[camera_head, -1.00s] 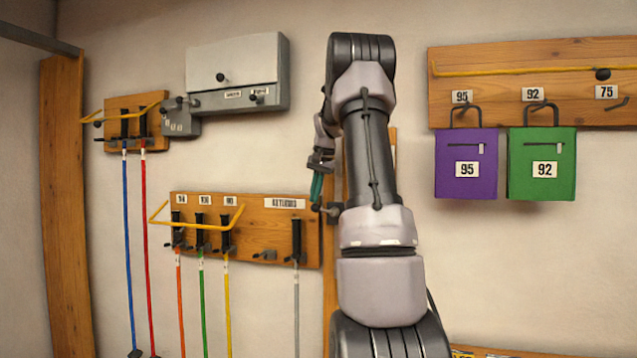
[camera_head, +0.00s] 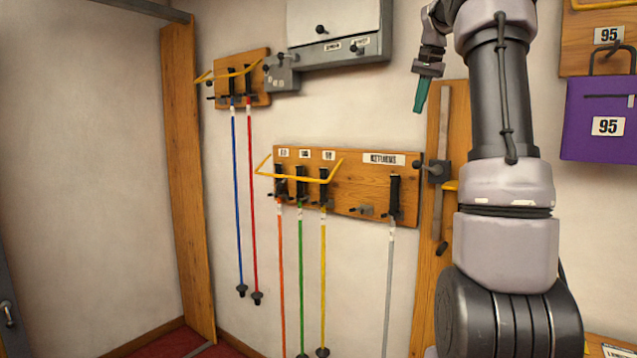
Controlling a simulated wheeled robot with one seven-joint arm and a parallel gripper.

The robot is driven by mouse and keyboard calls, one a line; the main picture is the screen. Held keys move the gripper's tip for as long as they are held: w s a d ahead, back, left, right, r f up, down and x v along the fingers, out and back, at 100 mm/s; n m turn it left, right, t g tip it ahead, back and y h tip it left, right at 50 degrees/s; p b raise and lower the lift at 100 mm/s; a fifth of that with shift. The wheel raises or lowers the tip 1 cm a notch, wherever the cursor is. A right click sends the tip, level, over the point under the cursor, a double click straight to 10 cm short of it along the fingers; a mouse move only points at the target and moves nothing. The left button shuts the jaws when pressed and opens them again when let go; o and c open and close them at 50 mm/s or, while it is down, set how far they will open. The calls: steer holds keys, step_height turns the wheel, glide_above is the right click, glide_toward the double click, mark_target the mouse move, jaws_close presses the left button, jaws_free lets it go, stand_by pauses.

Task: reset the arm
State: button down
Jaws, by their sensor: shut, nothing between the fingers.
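My arm rises on the right side of the head view. My gripper (camera_head: 421,95) hangs to the left of the upper arm, with its teal fingers pointing down. The fingers are together and hold nothing. The top of my arm is cut off by the upper picture edge.
Rods in several colours hang from the lower board and the upper-left board (camera_head: 262,88). A grey box (camera_head: 338,50) is mounted above. A wooden upright (camera_head: 455,130) stands behind my arm. A purple pouch (camera_head: 600,145) marked 95 hangs at right. Open wall and floor lie left.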

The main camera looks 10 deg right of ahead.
steer(key=s+a+n+t, duration=0.1)
steer(key=s+a+n, duration=0.1)
steer(key=s+a, duration=0.65)
steer(key=s+a+f+n+t, duration=0.1)
steer(key=s+a+f+n, duration=0.1)
steer(key=s+a+f, duration=0.5)
steer(key=s+a+f+n+t+y, duration=0.1)
steer(key=s+a+f, duration=0.7)
steer(key=s, duration=0.5)
steer(key=shift+a+n+y, duration=0.3)
steer(key=shift+a+n, duration=0.05)
steer(key=shift+n, duration=0.05)
steer(key=shift+f, duration=0.1)
